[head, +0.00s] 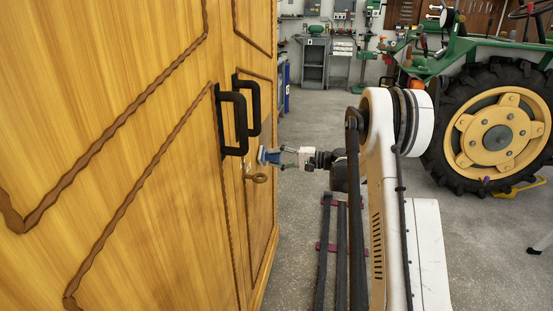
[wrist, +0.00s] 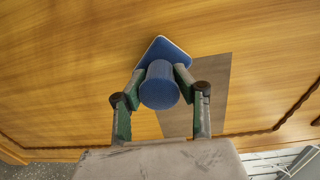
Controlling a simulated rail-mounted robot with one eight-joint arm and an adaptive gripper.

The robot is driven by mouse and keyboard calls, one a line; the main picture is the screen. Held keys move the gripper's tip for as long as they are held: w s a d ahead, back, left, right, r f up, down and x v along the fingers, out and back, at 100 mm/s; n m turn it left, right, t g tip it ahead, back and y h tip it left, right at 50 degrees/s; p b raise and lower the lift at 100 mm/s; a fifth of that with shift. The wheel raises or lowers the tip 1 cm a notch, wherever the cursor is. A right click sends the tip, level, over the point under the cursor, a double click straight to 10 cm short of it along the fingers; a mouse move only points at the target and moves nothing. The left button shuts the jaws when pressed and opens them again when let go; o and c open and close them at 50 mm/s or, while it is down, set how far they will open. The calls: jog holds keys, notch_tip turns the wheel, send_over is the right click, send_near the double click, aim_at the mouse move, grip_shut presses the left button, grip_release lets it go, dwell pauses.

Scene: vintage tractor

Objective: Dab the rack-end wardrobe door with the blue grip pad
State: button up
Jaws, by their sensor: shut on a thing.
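My gripper (head: 290,157) is shut on the blue grip pad (head: 264,156) beside the far wardrobe door (head: 262,215). In the wrist view, my gripper's fingers (wrist: 160,78) hold the pad's round blue handle (wrist: 160,92) from both sides. The pad's flat blue plate (wrist: 163,48) lies beyond the handle, facing the wood. A grey-brown rectangle (wrist: 212,95) shows on the door, partly behind the pad and a finger. The pad is very close to the door; I cannot tell if it touches. The near wardrobe door (head: 95,150) fills the left of the head view.
Two black handles (head: 235,125) stick out from the doors, close to my gripper. A brass piece (head: 258,178) juts out below it. Dark rails (head: 340,240) run along the floor. A green tractor with a large wheel (head: 495,135) stands at right.

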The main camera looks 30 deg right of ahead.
jog(key=shift+a, duration=0.1)
jog(key=shift+w, duration=0.15)
jog(key=shift+w+d+b, duration=0.15)
jog(key=shift+w+d, duration=0.95)
jog(key=shift+w, duration=0.25)
jog(key=shift+w+d+b, duration=0.2)
jog(key=shift+w+d, duration=0.85)
jog(key=shift+w, duration=0.3)
jog(key=shift+w+d+b, duration=0.15)
jog(key=shift+w+d, duration=0.95)
jog(key=shift+w, duration=0.25)
jog(key=shift+w+d, duration=2.25)
jog(key=shift+w, duration=0.25)
jog(key=shift+w+d, duration=0.55)
jog(key=shift+w, duration=0.15)
jog(key=shift+w+d, duration=0.5)
jog(key=shift+w, duration=0.2)
jog(key=shift+r, duration=0.15)
jog(key=shift+a+r, duration=0.1)
jog(key=shift+r, duration=1)
jog(key=s+a+b, duration=0.1)
jog(key=s+a, duration=1)
jog(key=s, duration=0.2)
jog(key=shift+s+b, duration=0.3)
